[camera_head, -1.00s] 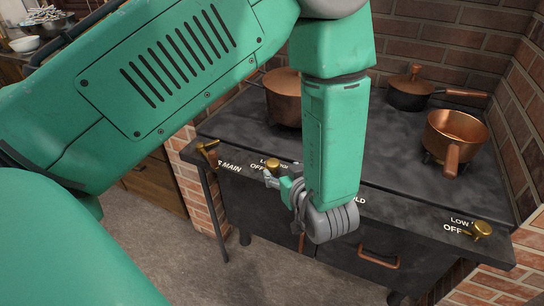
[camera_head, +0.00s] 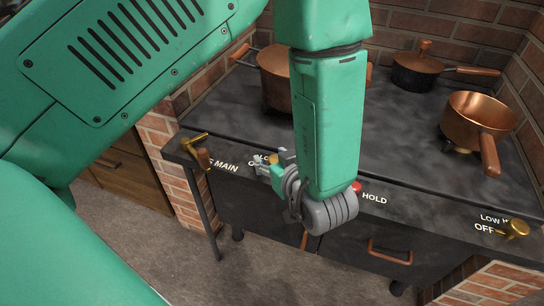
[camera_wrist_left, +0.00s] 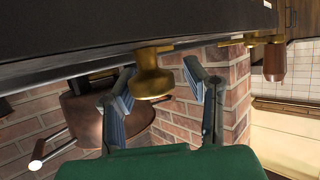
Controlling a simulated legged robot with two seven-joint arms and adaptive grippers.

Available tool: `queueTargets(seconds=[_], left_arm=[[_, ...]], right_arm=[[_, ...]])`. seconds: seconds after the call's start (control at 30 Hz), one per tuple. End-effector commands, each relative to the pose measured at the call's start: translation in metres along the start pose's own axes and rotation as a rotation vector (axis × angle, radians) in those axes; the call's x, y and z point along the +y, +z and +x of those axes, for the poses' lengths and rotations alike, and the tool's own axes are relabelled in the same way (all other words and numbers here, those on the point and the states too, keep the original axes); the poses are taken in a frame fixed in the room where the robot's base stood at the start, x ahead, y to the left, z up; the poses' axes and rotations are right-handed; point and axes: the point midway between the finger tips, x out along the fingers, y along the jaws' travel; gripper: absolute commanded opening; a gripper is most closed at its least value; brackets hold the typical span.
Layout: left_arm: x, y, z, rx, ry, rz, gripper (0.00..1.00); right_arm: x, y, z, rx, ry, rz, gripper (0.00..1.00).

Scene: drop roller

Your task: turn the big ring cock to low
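A brass cock (camera_head: 273,158) sits on the stove's front ledge, left of centre, below the large copper pot (camera_head: 274,76). Its lettering is mostly hidden by my left gripper (camera_head: 268,165). In the left wrist view the same brass cock (camera_wrist_left: 152,76) is between the two open fingers of my left gripper (camera_wrist_left: 160,82), nearer the left finger. I cannot tell whether a finger touches it. Another brass cock (camera_head: 514,228), marked LOW and OFF, is at the right end. My right gripper is out of view.
A brass lever with a wooden handle (camera_head: 203,158) is by the MAIN lettering at left. A red button (camera_head: 356,186) is beside HOLD. A copper saucepan (camera_head: 478,117) and a dark lidded pan (camera_head: 415,72) stand on the hob. Brick walls (camera_head: 410,20) close the back.

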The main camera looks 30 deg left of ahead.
Motion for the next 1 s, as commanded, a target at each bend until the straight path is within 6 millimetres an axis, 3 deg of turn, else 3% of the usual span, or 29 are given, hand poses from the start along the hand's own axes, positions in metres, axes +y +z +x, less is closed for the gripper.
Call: queueTargets(seconds=[0.03, 0.1, 0.67, 1.0], left_arm=[[0.001, 0.0, -0.001, 0.001, 0.001, 0.0, 0.18], [0.001, 0.0, -0.003, 0.003, 0.0, 0.002, 0.0], [0.001, 0.001, -0.004, -0.002, 0.018, 0.008, 0.0], [0.0, -0.001, -0.005, -0.004, 0.178, 0.081, 0.0]], right_arm=[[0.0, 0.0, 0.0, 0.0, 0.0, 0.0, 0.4], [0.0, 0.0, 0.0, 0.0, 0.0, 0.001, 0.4], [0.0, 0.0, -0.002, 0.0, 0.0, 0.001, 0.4], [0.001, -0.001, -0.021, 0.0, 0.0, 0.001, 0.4]])
